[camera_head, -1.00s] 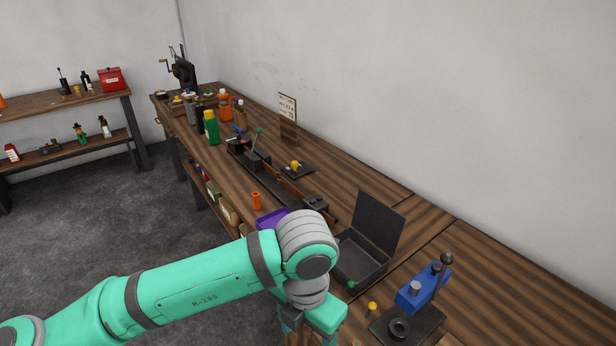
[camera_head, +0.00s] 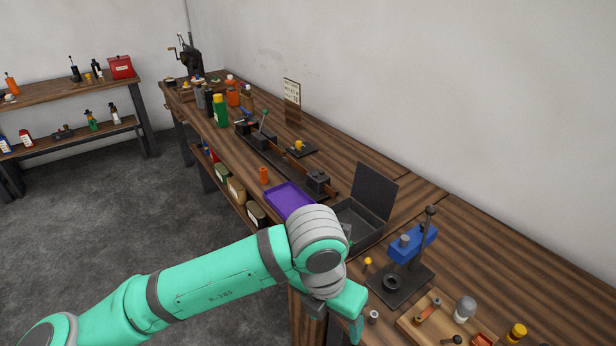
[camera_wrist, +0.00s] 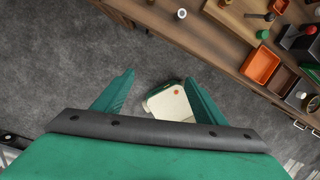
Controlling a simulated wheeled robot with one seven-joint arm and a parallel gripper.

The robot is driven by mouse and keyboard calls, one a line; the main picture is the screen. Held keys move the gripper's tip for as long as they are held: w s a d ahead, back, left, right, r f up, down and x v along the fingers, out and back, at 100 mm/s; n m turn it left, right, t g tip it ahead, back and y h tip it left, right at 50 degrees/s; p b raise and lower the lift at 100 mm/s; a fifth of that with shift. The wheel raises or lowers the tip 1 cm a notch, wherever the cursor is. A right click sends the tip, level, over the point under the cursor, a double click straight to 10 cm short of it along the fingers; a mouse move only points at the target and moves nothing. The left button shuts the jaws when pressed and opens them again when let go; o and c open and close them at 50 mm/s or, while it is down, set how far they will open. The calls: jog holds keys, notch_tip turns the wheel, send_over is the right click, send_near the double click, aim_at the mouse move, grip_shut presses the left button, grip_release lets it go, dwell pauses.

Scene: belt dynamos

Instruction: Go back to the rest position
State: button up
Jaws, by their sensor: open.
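My gripper (camera_wrist: 158,95) shows in the wrist view with its two green fingers spread apart and nothing between them. It points down past the front edge of the bench, over the grey floor. Beyond the fingers, lower down, is a pale, green-edged object (camera_wrist: 172,103) that I cannot identify. In the head view my green arm reaches in from the lower left and bends down at the bench's front edge; the fingertips are hard to make out there.
The long wooden bench (camera_head: 480,235) holds a purple tray (camera_head: 288,200), an open black box (camera_head: 375,190), a blue press (camera_head: 412,243) and an orange cylinder (camera_head: 264,175). An orange bin (camera_wrist: 262,66) shows in the wrist view. The floor (camera_head: 120,210) at left is clear.

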jog(key=w+d+r+n+t+h, duration=0.1)
jog(key=w+d+r+n+h, duration=0.2)
jog(key=d, duration=0.6)
jog(key=d+r+n+t+h, duration=0.25)
jog(key=d+h, duration=0.35)
jog(key=d, duration=0.3)
jog(key=w+d+r+n+t+h, duration=0.2)
jog(key=w+r+n+t+h, duration=0.4)
jog(key=n, duration=0.7)
jog(key=s+a+f+n+t+y, duration=0.4)
jog(key=a+f+n+y, duration=0.3)
jog(key=f+n, duration=0.35)
jog(key=s+a+f+n+t+y, duration=0.4)
jog(key=a+f+n+y, duration=0.2)
jog(key=f+n, duration=0.4)
jog(key=s+a+f+n+g+y, duration=0.1)
jog(key=s+a, duration=0.3)
jog(key=s, duration=0.4)
jog(key=s+a+f+n+y, duration=0.1)
jog(key=s+a+f, duration=0.3)
jog(key=s, duration=0.4)
jog(key=s+a+f+n+g+y, duration=0.1)
jog(key=s+a+f+n, duration=0.1)
jog(key=s, duration=0.6)
jog(key=shift+s+a+f+g+y, duration=0.4)
jog(key=shift+a+f, duration=0.25)
jog(key=shift+a, duration=0.3)
